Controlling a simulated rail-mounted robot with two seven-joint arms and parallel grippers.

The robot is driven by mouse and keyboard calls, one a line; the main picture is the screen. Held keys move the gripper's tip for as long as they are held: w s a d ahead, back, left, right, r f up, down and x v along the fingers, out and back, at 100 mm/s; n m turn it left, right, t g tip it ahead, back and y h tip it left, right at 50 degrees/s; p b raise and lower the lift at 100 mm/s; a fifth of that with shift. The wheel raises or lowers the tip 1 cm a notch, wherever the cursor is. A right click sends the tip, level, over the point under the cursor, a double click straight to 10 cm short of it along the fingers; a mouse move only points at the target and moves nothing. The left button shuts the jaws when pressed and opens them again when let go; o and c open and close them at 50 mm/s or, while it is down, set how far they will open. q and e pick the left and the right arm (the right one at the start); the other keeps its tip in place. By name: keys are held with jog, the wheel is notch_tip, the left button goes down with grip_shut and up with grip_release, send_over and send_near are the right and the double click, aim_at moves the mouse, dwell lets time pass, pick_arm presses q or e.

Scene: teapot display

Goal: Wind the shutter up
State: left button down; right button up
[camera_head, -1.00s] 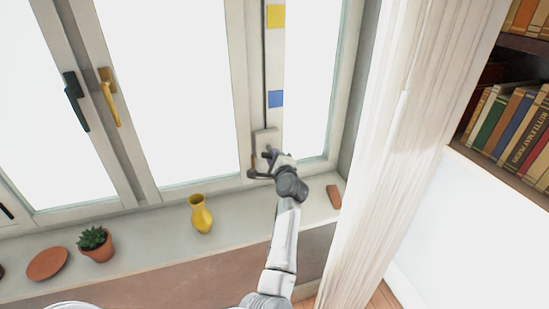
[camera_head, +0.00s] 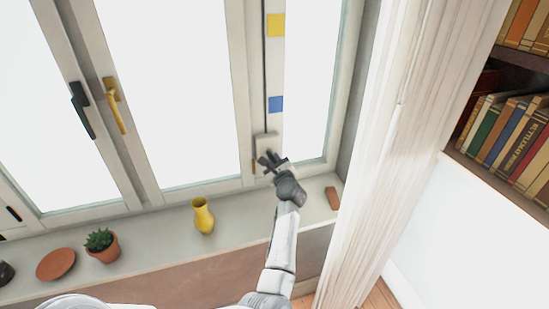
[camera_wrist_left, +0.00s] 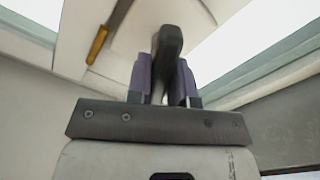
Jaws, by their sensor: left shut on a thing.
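The winder is a pale box (camera_head: 265,142) low on the window post, at the foot of a thin dark vertical line. My left gripper (camera_head: 270,161) is at its lower front. In the left wrist view the gripper's purple-grey fingers (camera_wrist_left: 164,82) are shut on the dark crank knob (camera_wrist_left: 168,40), which sticks up between them. The rest of the crank is mostly hidden behind the gripper. No shutter shows across the bright white panes. My right gripper is not in view.
The sill holds a yellow vase (camera_head: 202,216), a potted succulent (camera_head: 103,246), a terracotta saucer (camera_head: 56,264) and a small reddish-brown block (camera_head: 332,198). A pale curtain (camera_head: 375,150) hangs right of the gripper. A bookshelf (camera_head: 520,120) stands at far right.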

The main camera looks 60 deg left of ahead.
pick_arm(q)
jog(key=m+p, duration=0.1)
jog(key=m, duration=0.1)
jog(key=m+p, duration=0.2)
jog(key=shift+r+m, duration=0.2)
jog(key=shift+m, duration=0.1)
jog(key=m+p, duration=0.2)
jog(key=m, duration=0.1)
jog(key=shift+m+p, duration=0.3)
jog(key=shift+p, duration=0.1)
jog(key=m+p, duration=0.3)
jog(key=m, duration=0.1)
jog(key=m+p, duration=0.1)
jog(key=m, duration=0.1)
jog(key=shift+f+m+p, duration=0.1)
jog(key=shift+m+p, duration=0.2)
jog(key=shift+m, duration=0.5)
jog(key=shift+p, duration=0.35)
jog(key=c, duration=1)
grip_release()
jog(key=shift+f, duration=0.1)
